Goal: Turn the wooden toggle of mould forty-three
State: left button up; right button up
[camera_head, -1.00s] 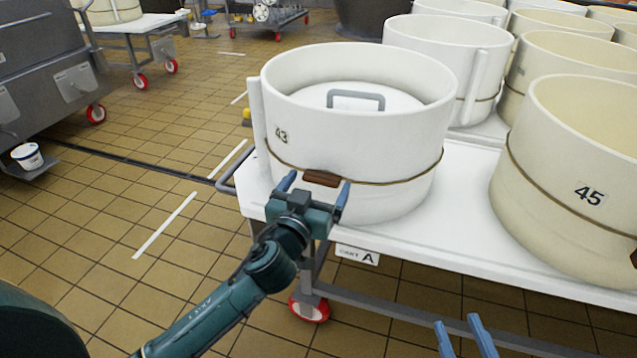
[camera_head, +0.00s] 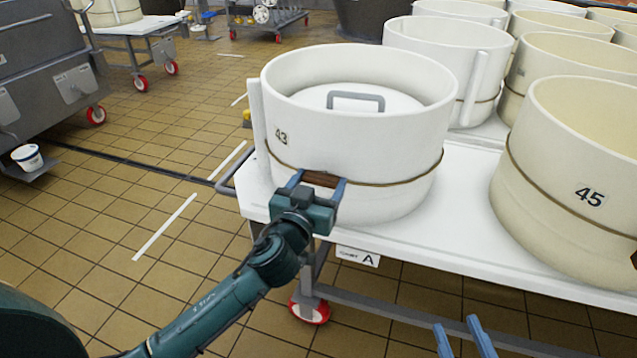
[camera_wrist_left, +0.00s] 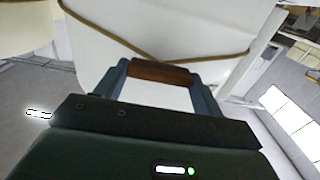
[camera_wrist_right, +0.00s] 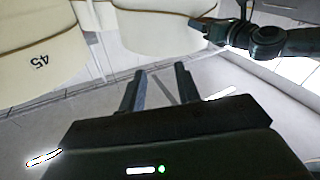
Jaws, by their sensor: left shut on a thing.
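Mould forty-three (camera_head: 360,140) is a white round tub labelled 43, with a lid with a grey handle inside it. It stands at the near left corner of the white cart top. A cord runs round it, with the brown wooden toggle (camera_head: 321,179) at its front. My left gripper (camera_head: 318,184) is shut on the toggle, one blue finger at each end. The left wrist view shows the toggle (camera_wrist_left: 160,73) lying crosswise between the fingertips. My right gripper (camera_head: 464,335) is at the bottom edge, its fingers apart and empty, away from the mould; the right wrist view shows it too (camera_wrist_right: 158,75).
Mould 45 (camera_head: 560,215) stands to the right on the same cart (camera_head: 450,225), with several more tubs behind. A grey cart handle (camera_head: 228,178) sticks out at the left. The tiled floor at left is mostly clear.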

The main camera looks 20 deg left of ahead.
dwell(0.3)
pick_arm(q)
jog(key=m+p, duration=0.1)
jog(key=m, duration=0.2)
jog(key=shift+r, duration=0.1)
jog(key=m+p, duration=0.2)
jog(key=m, duration=0.3)
jog(key=shift+d+p, duration=0.15)
jog(key=shift+p, duration=0.15)
jog(key=m+p, duration=0.2)
jog(key=m, duration=0.4)
jog(key=shift+m, duration=0.4)
jog(key=shift+d+f+m+p, duration=0.1)
jog(key=shift+m+p, duration=0.05)
jog(key=shift+m, duration=0.6)
jog(key=shift+f+m+p, duration=0.1)
jog(key=shift+m+p, duration=0.05)
jog(key=shift+m, duration=0.6)
pick_arm(e)
jog(key=shift+s+d+f+m+g+h, duration=0.15)
jog(key=shift+d+m+g+h, duration=0.15)
jog(key=shift+m+g+h, duration=0.25)
jog(key=shift+s+d+r+m+g+h, duration=0.1)
jog(key=shift+d+m+g+h, duration=0.15)
jog(key=shift+g+h, duration=0.4)
jog(key=shift+s+d+f+m+g+h, duration=0.15)
jog(key=shift+d+m+g+h, duration=0.2)
jog(key=shift+g, duration=0.45)
